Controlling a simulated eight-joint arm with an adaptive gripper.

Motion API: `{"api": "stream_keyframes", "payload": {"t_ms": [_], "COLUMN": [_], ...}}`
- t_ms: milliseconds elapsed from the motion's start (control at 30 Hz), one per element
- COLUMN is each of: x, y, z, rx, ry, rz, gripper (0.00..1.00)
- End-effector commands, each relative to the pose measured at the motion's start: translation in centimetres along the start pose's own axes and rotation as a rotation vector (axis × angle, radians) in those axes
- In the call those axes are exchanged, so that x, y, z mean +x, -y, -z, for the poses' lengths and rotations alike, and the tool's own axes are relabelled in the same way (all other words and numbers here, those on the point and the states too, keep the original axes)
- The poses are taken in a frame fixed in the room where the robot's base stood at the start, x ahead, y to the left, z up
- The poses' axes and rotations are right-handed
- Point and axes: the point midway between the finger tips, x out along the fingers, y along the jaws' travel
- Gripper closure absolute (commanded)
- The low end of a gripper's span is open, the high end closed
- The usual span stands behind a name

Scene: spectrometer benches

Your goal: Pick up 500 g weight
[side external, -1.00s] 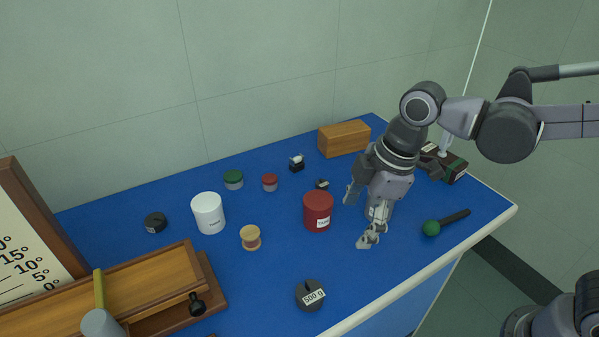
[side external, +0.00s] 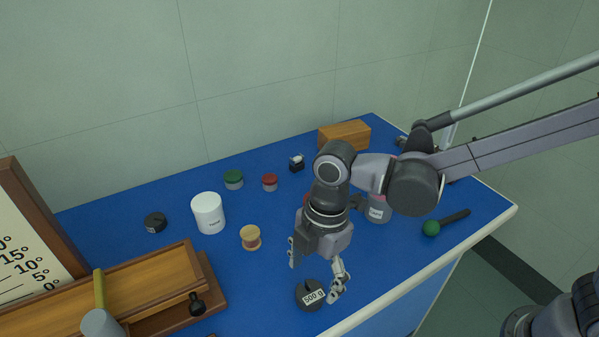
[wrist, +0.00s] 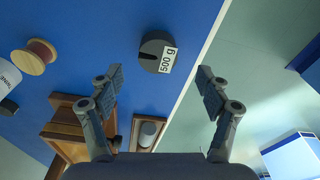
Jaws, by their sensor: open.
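The 500 g weight (side external: 308,293) is a dark round disc with a white "500 g" label, lying on the blue bench top near its front edge. In the wrist view the weight (wrist: 153,50) is beyond the fingertips, roughly between their lines. My gripper (side external: 316,272) is above the weight, pointing down, with its fingers spread. In the wrist view my gripper (wrist: 159,72) is open and empty. In the side view, the right finger overlaps the weight's right edge; I cannot tell whether it touches.
A wooden spool (side external: 250,238) and a white container (side external: 208,213) stand left of my gripper. A red container is mostly hidden behind my arm. The bench's pale front edge (side external: 400,290) is close to the weight.

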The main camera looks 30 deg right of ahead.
Motion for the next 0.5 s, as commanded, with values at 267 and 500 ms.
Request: {"api": "stream_keyframes", "payload": {"t_ms": [267, 500], "x": [2.7, 5.0], "y": [-0.3, -0.3], "z": [-0.1, -0.2], "rx": [0.001, 0.001], "ry": [0.0, 0.0], "rz": [0.0, -0.001], "gripper": [0.23, 0.23]}}
